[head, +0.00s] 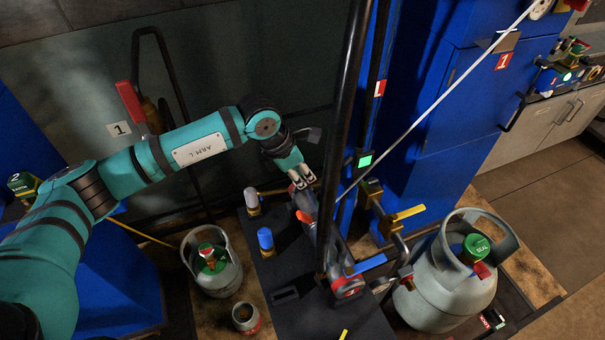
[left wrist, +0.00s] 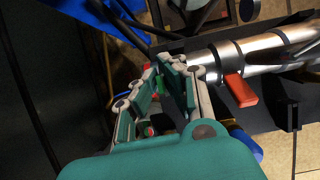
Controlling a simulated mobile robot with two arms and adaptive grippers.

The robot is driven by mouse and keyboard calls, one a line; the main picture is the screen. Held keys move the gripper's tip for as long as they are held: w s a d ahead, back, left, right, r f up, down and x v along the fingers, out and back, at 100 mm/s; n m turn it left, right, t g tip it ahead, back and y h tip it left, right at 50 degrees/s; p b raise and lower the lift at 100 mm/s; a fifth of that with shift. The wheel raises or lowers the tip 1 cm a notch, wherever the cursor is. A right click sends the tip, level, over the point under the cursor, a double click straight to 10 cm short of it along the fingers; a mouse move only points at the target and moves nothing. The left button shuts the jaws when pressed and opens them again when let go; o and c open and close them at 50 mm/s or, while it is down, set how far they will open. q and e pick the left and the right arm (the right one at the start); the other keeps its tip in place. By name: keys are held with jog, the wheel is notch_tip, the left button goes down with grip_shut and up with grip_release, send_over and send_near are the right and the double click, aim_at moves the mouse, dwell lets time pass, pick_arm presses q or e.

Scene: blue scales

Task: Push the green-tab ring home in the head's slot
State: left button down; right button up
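My left gripper (head: 302,178) is at the upper end of a metal cylinder body on the dark bench, apparently the head. This body (left wrist: 270,55) shows silver in the left wrist view, with an orange lever (left wrist: 240,90) on its side. The fingers (left wrist: 166,78) in that view are close to the body's near end, with a narrow gap between them. A small green patch (left wrist: 158,83) shows in that gap; it may be the ring's green tab, but I cannot tell whether it is gripped. The ring itself and the slot are hidden or too small to make out. My right gripper is out of view.
A dark upright pole (head: 342,130) stands in front of the metal body. A grey gas cylinder (head: 445,290) is at the right and a smaller one (head: 217,277) at the left. Blue-capped (head: 265,240) and grey-capped (head: 251,199) posts stand on the bench (head: 318,318).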

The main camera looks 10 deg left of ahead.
pick_arm(q)
jog(key=shift+f+b, duration=0.8)
jog(key=shift+f, duration=0.25)
jog(key=c, duration=1.4)
grip_release()
jog(key=shift+r, duration=0.1)
jog(key=v, duration=1.2)
